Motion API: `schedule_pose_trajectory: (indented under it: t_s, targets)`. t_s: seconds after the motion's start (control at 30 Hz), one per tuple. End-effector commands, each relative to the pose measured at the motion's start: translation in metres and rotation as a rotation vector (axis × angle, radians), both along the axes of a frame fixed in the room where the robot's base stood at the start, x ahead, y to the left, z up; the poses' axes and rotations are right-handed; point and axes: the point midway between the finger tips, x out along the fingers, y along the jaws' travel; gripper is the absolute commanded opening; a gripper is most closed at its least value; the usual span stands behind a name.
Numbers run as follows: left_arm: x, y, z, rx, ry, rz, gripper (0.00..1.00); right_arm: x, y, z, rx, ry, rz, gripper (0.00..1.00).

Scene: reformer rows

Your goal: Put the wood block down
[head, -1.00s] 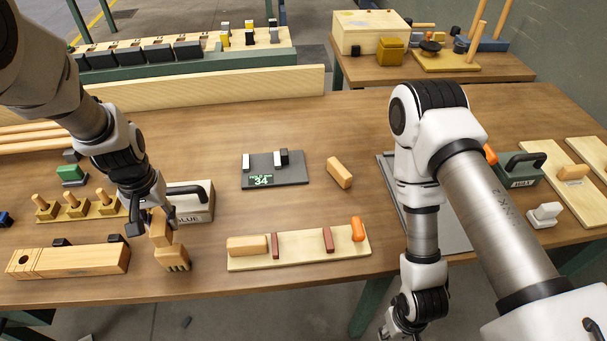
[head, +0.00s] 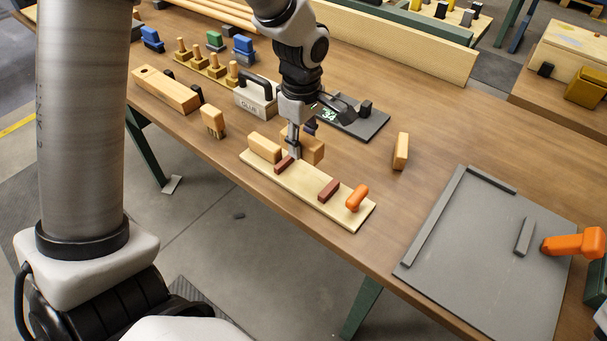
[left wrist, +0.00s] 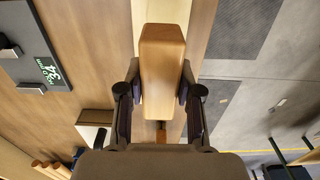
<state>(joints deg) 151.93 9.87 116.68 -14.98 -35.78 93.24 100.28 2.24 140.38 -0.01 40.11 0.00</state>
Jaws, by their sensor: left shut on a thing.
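My left gripper (head: 294,152) is shut on a wood block (head: 314,149), just behind the pale board (head: 309,193) near its left end. In the left wrist view the held wood block (left wrist: 163,70) stands out between the two fingers, with a pale strip of board behind it. I cannot tell whether its underside touches anything. Another similar block (head: 264,147) rests on the board's left end. Two dark red stops (head: 329,190) and an orange piece (head: 357,197) also sit on the board. My right gripper is not in view.
A loose wood block (head: 401,151) stands on the table to the right. A dark plate with a display (head: 370,124) and a glue box (head: 256,100) lie behind. A grey mat (head: 480,240) with raised strips covers the right. Table between is clear.

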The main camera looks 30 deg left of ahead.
Motion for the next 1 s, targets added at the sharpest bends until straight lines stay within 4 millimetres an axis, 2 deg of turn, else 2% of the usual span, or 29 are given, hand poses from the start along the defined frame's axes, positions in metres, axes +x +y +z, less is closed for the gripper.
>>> schedule_pose_trajectory:
  t_s: [0.1, 0.4, 0.77, 0.8, 0.87, 1.0]
  targets:
    - [-0.001, 0.000, -0.028, 0.000, 0.005, -0.001, 0.00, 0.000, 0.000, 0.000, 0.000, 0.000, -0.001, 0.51]
    - [-0.001, -0.001, -0.074, -0.001, 0.004, -0.002, 0.00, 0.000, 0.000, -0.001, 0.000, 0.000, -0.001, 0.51]
    - [0.000, -0.001, -0.082, -0.001, 0.000, -0.003, 0.00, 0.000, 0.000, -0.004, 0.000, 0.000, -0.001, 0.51]
    - [0.000, -0.001, -0.082, -0.001, 0.000, -0.003, 0.38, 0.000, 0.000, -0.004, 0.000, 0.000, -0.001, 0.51]
    - [0.000, -0.001, -0.081, 0.000, 0.000, -0.003, 0.59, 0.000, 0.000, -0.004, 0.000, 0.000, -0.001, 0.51]
    - [0.000, -0.001, -0.081, -0.001, 0.000, -0.003, 0.60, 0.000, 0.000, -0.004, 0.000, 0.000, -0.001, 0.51]
